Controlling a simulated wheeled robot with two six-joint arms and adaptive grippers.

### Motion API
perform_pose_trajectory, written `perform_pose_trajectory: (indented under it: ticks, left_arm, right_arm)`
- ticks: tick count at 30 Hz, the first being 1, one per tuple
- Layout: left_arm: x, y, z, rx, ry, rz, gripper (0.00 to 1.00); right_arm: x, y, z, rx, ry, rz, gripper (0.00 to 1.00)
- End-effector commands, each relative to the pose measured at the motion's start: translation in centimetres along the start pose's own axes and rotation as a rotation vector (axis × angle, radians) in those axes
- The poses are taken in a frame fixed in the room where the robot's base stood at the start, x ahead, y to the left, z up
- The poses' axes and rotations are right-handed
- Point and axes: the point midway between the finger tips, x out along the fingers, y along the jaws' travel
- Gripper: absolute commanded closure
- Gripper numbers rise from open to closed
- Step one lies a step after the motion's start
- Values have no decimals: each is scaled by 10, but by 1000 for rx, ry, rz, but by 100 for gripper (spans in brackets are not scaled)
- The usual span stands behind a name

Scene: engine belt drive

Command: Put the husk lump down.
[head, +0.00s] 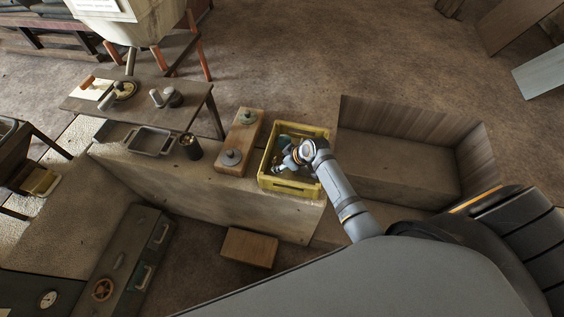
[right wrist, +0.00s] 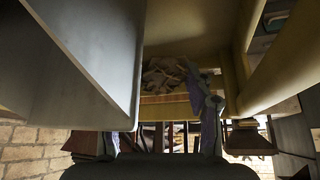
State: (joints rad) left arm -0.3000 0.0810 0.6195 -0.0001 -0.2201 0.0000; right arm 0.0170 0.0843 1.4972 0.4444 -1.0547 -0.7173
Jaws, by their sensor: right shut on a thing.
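My right gripper (head: 284,159) is down inside the yellow crate (head: 291,187) in the head view, at the end of my grey arm. In the right wrist view, a rough brown clump that looks like the husk lump (right wrist: 166,74) shows beyond my right gripper (right wrist: 168,112), between yellowish crate walls. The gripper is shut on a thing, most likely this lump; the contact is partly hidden. In the head view the lump cannot be made out behind the gripper. My left gripper is not in view.
Left of the crate, a wooden block (head: 251,134) carries round metal parts. A dark cup (head: 190,147) and a grey tray (head: 151,141) stand further left on the same bench. A wooden-walled bin (head: 400,160) lies right of the crate.

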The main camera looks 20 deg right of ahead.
Motion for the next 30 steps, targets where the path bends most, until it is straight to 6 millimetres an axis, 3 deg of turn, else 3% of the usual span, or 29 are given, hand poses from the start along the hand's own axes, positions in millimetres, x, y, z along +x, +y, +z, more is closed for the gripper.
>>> perform_pose_trajectory:
  ticks: [3, 14, 17, 27, 30]
  left_arm:
    - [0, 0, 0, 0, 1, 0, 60]
    - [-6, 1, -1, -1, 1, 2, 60]
    - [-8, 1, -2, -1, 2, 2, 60]
    - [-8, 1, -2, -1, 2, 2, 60]
    - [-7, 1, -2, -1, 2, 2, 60]
  right_arm:
    - [0, 0, 0, 0, 0, 0, 38]
    - [-8, 0, -5, -1, 0, 0, 38]
    - [-23, 2, -7, -3, 0, 3, 38]
    - [-105, 1, -6, -6, -1, 2, 38]
    - [-120, 2, -6, -4, -1, 3, 38]
